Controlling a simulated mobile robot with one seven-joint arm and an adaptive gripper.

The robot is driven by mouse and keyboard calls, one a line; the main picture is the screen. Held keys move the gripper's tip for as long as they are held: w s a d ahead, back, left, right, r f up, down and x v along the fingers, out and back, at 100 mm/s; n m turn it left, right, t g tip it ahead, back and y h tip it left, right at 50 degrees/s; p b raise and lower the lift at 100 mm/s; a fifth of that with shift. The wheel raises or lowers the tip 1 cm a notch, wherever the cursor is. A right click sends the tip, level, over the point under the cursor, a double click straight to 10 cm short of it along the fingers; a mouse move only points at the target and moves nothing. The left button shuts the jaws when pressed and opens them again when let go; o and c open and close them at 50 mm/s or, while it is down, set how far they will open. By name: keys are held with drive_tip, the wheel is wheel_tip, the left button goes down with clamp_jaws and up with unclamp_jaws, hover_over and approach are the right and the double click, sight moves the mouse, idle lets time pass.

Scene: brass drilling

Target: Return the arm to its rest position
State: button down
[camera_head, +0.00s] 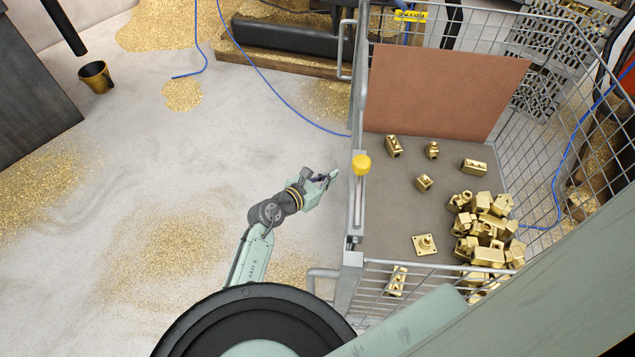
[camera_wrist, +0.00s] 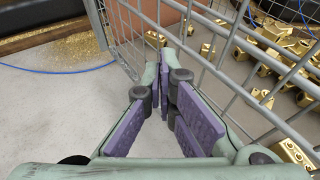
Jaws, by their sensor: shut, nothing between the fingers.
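My arm reaches up from the bottom of the head view, with my gripper (camera_head: 333,175) just left of the wire cage's front rail. In the wrist view my gripper (camera_wrist: 160,50) shows its purple-padded fingers closed together at the tips, with nothing between them. The fingers point toward the cage's mesh; whether they touch it I cannot tell.
The wire cage (camera_head: 357,205) holds a brown panel (camera_head: 440,90), a heap of brass parts (camera_head: 487,235) and several loose ones. Left of it, the concrete floor (camera_head: 140,150) is mostly open, with brass shavings (camera_head: 165,255), a blue hose (camera_head: 275,75) and a bucket (camera_head: 96,76).

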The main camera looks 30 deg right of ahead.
drive_tip(key=v, duration=0.5)
drive_tip(key=shift+a+f, duration=0.1)
